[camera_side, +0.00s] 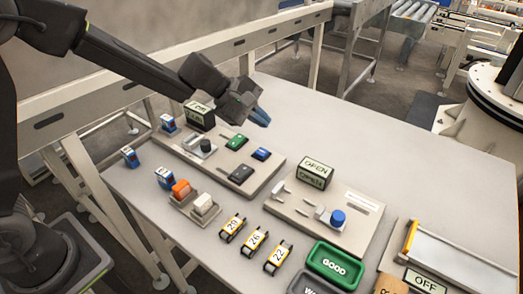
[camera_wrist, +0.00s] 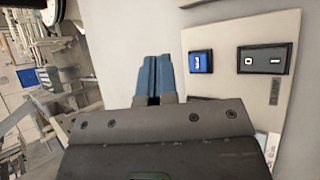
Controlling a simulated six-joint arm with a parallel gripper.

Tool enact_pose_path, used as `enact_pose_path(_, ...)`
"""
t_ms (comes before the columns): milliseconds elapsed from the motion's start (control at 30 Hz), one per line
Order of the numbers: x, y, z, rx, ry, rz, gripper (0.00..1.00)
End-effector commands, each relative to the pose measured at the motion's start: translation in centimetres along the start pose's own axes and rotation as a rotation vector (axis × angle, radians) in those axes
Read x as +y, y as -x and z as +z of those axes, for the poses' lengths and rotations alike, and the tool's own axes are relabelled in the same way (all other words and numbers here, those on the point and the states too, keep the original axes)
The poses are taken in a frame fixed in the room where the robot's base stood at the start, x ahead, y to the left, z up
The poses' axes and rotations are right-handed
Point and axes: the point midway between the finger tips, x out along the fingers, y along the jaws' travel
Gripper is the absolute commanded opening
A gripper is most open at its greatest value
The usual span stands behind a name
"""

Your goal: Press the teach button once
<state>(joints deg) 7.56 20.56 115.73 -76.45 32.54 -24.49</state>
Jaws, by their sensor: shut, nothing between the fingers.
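A control panel (camera_side: 225,166) on the table carries a green button (camera_side: 236,142), a blue button (camera_side: 262,153), a black rocker switch (camera_side: 241,174) and a dark knob (camera_side: 205,145). In the wrist view the blue button (camera_wrist: 201,61) has a small white mark too small to read, and the black rocker (camera_wrist: 263,60) is right of it. I cannot tell by lettering which one is the teach button. My gripper (camera_side: 263,118) is shut and empty, held above the table just beyond the panel. Its blue fingertips (camera_wrist: 155,60) are left of the blue button and apart from it.
A second panel (camera_side: 350,235) has a blue round knob (camera_side: 338,217) and a display reading OPEN (camera_side: 315,173). The table's far right is clear.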

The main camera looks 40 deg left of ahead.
Motion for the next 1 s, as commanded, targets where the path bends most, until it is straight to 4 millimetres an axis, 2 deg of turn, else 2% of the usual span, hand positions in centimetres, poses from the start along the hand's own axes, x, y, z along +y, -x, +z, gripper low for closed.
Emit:
enact_pose_path(200,-1.7,-2.2,-1.6,0.001,0.002,-0.004,0.0)
enact_pose_path(400,-2.7,-3.7,-2.6,0.0,0.001,-0.002,0.0)
enact_pose_path(1000,-3.1,-4.3,-3.1,0.001,-0.001,0.0,0.0)
